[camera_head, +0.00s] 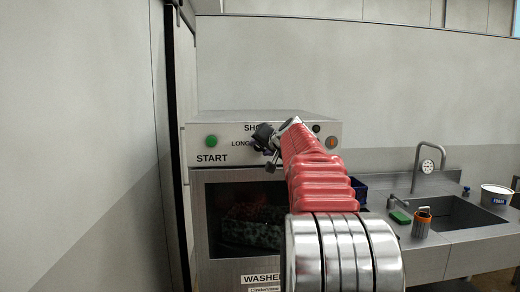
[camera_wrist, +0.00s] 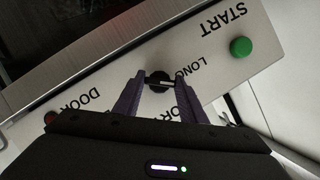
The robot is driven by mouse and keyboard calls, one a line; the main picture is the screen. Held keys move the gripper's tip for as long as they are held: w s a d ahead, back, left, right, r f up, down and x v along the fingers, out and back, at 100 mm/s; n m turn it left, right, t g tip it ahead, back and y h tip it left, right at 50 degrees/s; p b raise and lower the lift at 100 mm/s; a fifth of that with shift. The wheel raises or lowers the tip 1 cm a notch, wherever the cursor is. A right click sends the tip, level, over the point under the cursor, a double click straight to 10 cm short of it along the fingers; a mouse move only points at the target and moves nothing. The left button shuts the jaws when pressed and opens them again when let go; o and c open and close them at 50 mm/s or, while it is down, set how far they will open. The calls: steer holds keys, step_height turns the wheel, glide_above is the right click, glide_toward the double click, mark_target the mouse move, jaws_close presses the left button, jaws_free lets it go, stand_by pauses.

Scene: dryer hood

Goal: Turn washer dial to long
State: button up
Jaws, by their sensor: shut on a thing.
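The washer (camera_head: 222,177) stands ahead with a grey control panel across its top. Its dark round dial (camera_wrist: 158,86) sits on that panel in the wrist view. My gripper (camera_wrist: 156,80) is shut on the dial, with a purple finger on each side. In the head view my gripper (camera_head: 266,139) is at the panel and hides the dial.
A green START button (camera_head: 211,141) is left of the dial, and a red button (camera_head: 331,142) is to the right. The washer's glass door is below. A sink counter (camera_head: 455,245) with a cup and a bucket stands at right.

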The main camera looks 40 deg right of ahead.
steer(key=n, duration=0.1)
steer(key=n+g+h, duration=0.1)
steer(key=shift+w+a+r+n, duration=0.1)
steer(key=shift+w+r+n, duration=0.05)
steer(key=shift+n, duration=0.25)
steer(key=shift+a+n+g+h, duration=0.1)
steer(key=shift+n+g+h, duration=0.65)
steer(key=shift+n, duration=0.35)
steer(key=o, duration=1.1)
steer(key=shift+c, duration=0.2)
steer(key=v, duration=1.3)
steer(key=shift+s+a, duration=0.25)
steer(key=shift+a, duration=0.05)
